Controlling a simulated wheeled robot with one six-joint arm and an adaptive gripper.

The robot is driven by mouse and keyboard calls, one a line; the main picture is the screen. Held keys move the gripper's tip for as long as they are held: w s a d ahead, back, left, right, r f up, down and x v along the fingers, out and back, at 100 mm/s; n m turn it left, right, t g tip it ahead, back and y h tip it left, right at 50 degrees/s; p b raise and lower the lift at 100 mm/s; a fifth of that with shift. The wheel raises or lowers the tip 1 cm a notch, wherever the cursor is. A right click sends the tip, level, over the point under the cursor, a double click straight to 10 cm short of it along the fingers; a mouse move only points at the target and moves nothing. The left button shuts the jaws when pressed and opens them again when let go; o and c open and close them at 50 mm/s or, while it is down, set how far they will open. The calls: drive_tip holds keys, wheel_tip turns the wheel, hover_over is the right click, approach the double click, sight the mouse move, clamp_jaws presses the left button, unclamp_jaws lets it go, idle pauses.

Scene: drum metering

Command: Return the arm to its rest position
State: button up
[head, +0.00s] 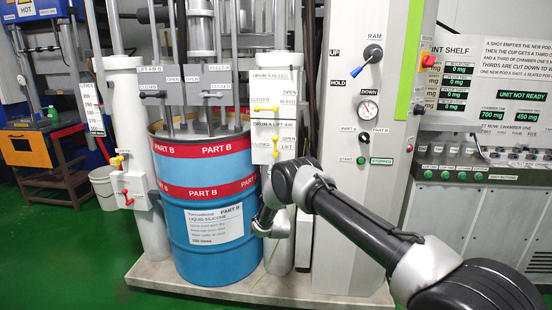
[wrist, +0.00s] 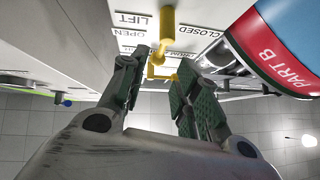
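My arm reaches in from the bottom right of the head view and bends at a dark joint (head: 300,182) in front of the drum A valve plates. Its wrist end (head: 270,223) is beside the blue drum; the fingers are not clear there. In the wrist view my gripper (wrist: 163,72) has its two green-padded fingers apart. A yellow valve handle (wrist: 166,32) is just beyond and between the fingertips, on a white plate lettered LIFT, OPEN and CLOSED. I cannot tell whether a finger touches it. Nothing is visibly held.
The blue Part B drum (head: 205,240) stands close left of the wrist on a pale base plate (head: 330,291). The ram column (head: 355,225), with its levers and gauge, rises behind the arm. Green floor (head: 75,265) is clear at the left front.

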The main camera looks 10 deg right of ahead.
drive_tip(key=shift+v, duration=1.15)
